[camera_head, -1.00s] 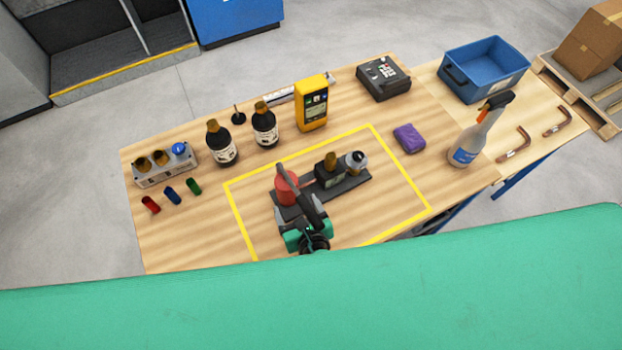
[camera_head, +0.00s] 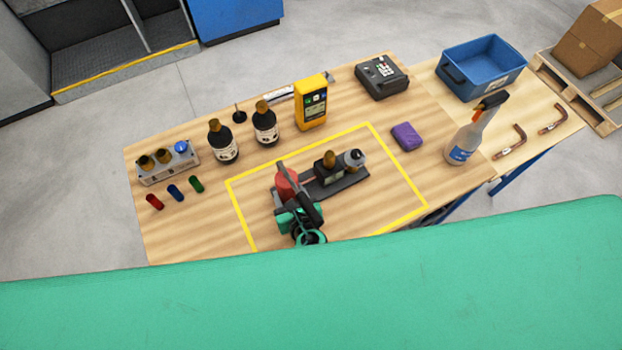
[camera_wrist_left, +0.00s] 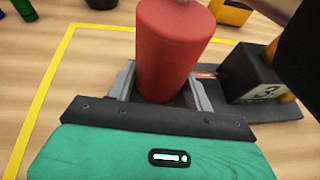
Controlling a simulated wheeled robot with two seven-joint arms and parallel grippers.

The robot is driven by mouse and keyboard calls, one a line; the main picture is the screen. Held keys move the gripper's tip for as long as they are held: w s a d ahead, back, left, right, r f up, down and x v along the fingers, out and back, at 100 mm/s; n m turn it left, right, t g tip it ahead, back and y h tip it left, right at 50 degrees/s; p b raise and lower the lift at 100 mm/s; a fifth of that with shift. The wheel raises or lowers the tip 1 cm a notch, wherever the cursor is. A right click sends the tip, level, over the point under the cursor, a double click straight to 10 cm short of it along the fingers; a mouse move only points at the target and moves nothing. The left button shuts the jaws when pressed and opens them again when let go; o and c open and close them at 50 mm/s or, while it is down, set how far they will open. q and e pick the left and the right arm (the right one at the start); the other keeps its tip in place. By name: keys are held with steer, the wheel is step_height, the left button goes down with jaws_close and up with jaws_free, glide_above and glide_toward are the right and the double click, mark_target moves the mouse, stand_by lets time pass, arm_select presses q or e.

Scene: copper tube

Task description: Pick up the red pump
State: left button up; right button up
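The red pump (camera_head: 286,183) stands upright at the left end of a dark base plate (camera_head: 345,187) inside the yellow outline on the workbench. My left gripper (camera_head: 290,205) is at the pump, and my arm and gripper cover part of it in the head view. In the left wrist view the red pump (camera_wrist_left: 168,60) rises between the two grey fingers of my left gripper (camera_wrist_left: 160,88), one on each side. Whether the fingers press on it cannot be told. My right gripper is not in view.
A black block (camera_head: 328,168) and a silver round part (camera_head: 355,160) share the base plate right of the pump. Dark bottles (camera_head: 223,145), a yellow meter (camera_head: 311,105), a purple block (camera_head: 406,137) and a spray bottle (camera_head: 465,143) stand around the outline.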

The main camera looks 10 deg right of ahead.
arm_select(q)
jaws_close()
steer(key=shift+w+r, duration=0.15)
steer(key=shift+r, duration=0.05)
step_height(320, 180, up, 20)
steer(key=shift+f+b, duration=0.1)
steer(key=shift+b, duration=0.95)
steer(key=shift+r+p, duration=0.25)
steer(key=shift+p, duration=0.55)
steer(key=shift+f, duration=0.1)
